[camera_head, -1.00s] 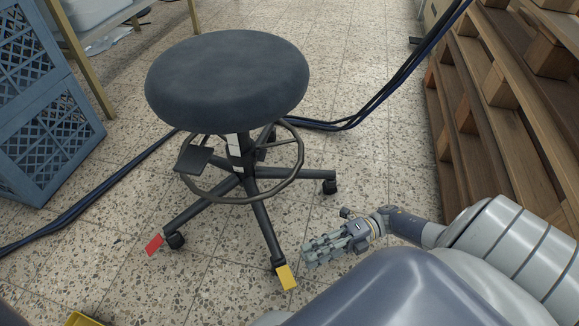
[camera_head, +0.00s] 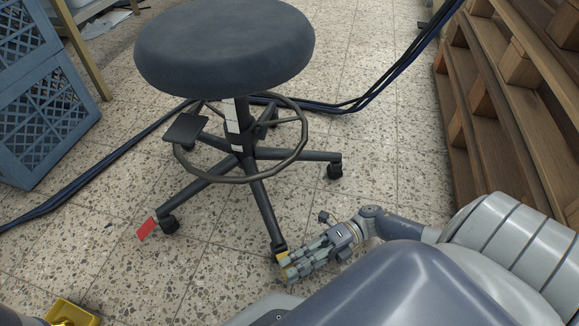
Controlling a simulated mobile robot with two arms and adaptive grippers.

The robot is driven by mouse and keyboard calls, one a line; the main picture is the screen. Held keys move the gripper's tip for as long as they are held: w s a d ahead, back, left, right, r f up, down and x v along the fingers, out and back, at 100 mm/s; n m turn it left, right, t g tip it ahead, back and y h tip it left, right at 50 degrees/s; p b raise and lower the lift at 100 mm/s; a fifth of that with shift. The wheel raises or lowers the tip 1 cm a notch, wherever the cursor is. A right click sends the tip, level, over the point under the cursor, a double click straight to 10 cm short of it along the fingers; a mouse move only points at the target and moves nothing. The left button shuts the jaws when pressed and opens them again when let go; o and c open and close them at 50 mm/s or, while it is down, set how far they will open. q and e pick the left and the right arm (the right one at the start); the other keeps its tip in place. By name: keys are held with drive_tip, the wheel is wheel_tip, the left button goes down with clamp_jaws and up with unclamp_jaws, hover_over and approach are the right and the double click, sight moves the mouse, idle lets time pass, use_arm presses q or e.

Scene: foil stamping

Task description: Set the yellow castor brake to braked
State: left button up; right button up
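The yellow castor brake (camera_head: 283,259) is a small tab on the front castor of a black stool (camera_head: 225,50). Only a sliver of it shows; my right gripper (camera_head: 289,271) covers the rest. The gripper's fingers reach in from the right and lie over or against the tab. I cannot tell whether they touch it or how far apart they are. The tab's tilt is hidden. A red castor brake (camera_head: 147,229) sits on the front-left castor, slanting down to the floor. My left gripper is not in view.
Blue crates (camera_head: 40,120) stand at the left. Dark cables (camera_head: 85,178) run across the floor behind the stool. Wooden pallets (camera_head: 505,110) stack at the right. A yellow bin (camera_head: 72,311) is at the bottom left. Speckled floor is clear between the castors.

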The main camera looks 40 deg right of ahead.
drive_tip(key=shift+a, duration=0.75)
clamp_jaws()
drive_tip(key=n, duration=0.1)
drive_tip(key=f+n, duration=0.1)
drive_tip(key=n, duration=0.1)
drive_tip(key=f+n, duration=0.1)
drive_tip(key=n, duration=0.1)
drive_tip(key=shift+w+d+t+h, duration=0.1)
drive_tip(key=shift+w+t+h, duration=0.2)
drive_tip(key=shift+h, duration=0.1)
unclamp_jaws()
drive_tip(key=shift+s, duration=0.1)
